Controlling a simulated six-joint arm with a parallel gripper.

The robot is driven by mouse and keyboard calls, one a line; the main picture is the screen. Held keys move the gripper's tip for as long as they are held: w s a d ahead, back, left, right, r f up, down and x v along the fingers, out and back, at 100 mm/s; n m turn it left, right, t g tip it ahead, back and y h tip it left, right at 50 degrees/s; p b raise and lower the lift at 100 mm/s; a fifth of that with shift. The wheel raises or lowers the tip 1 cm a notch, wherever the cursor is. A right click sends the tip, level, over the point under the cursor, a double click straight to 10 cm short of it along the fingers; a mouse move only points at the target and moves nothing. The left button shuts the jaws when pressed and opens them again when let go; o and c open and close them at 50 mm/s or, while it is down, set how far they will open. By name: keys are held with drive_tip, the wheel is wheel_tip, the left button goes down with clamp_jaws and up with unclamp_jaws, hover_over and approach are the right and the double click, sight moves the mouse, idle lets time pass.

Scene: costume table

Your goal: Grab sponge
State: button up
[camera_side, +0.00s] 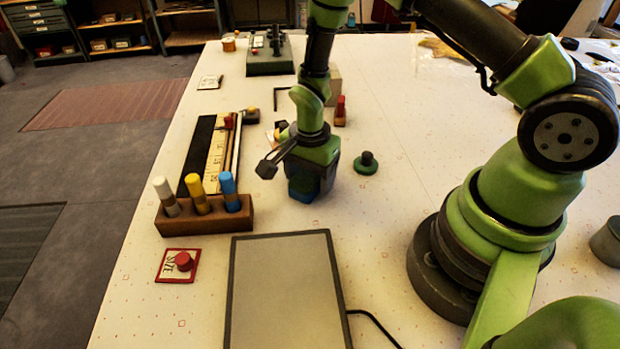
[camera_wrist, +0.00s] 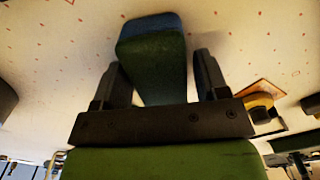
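The sponge, a block with a dark green side and a blue side, shows in the wrist view (camera_wrist: 155,62) between the two dark fingers of my gripper (camera_wrist: 162,80). The fingers stand on either side of it, with a narrow gap visible at the right finger, so my gripper looks open around it. In the side view my gripper (camera_side: 312,180) points down at the table, and a blue lower edge of the sponge (camera_side: 301,196) shows beneath it. The rest of the sponge is hidden there by the gripper.
A wooden block (camera_side: 205,213) with white, yellow and blue pegs stands left of my gripper. A grey panel (camera_side: 285,292) lies in front. A dark green knobbed piece (camera_side: 366,163) is close on the right. A black board with a ruler strip (camera_side: 212,152) lies behind left.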

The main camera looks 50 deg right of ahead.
drive_tip(key=c, duration=0.6)
drive_tip(key=shift+c, duration=0.2)
